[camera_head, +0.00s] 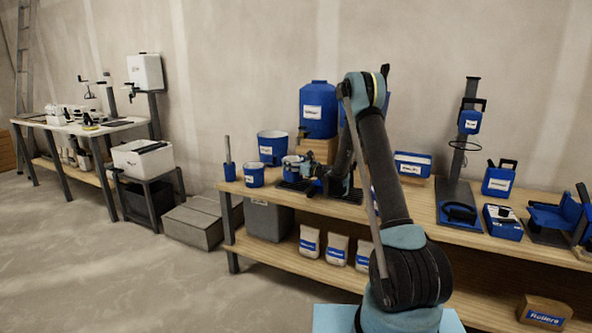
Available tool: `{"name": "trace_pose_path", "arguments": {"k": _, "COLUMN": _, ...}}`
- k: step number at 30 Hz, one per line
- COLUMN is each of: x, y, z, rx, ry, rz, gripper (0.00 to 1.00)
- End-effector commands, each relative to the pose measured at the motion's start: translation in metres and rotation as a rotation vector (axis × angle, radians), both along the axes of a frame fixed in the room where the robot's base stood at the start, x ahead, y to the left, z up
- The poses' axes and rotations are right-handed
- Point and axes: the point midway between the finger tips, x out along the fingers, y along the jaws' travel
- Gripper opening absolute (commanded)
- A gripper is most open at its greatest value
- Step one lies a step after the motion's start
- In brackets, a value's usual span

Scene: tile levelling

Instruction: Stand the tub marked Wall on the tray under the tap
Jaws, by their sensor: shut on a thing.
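My gripper (305,168) is at the left part of the long workbench, shut on a small blue tub (289,166) with a white label. The label is too small to read, so I cannot tell whether it says Wall. The held tub is over or on a dark flat tray (285,185); I cannot tell whether it touches. A large blue container (319,112) stands behind on a wooden block, with a dark tap (302,132) low on its left side. Another blue tub (254,175) stands to the left, its label also unreadable. My arm hides part of the bench.
A larger blue bucket (272,147) stands behind the tubs, and an upright roller-like tool (229,160) stands at the bench's left end. A stand (459,150), boxes and tools fill the right side. Bags (309,241) sit on the lower shelf. Another table (75,128) is far left.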

Motion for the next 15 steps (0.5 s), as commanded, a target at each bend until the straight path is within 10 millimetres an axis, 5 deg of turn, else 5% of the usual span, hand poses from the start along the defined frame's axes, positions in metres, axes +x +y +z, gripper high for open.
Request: {"name": "trace_pose_path", "arguments": {"k": 15, "x": 0.033, "y": -0.011, "z": -0.006, "rx": 0.000, "ry": 0.000, "rz": 0.001, "gripper": 0.18}}
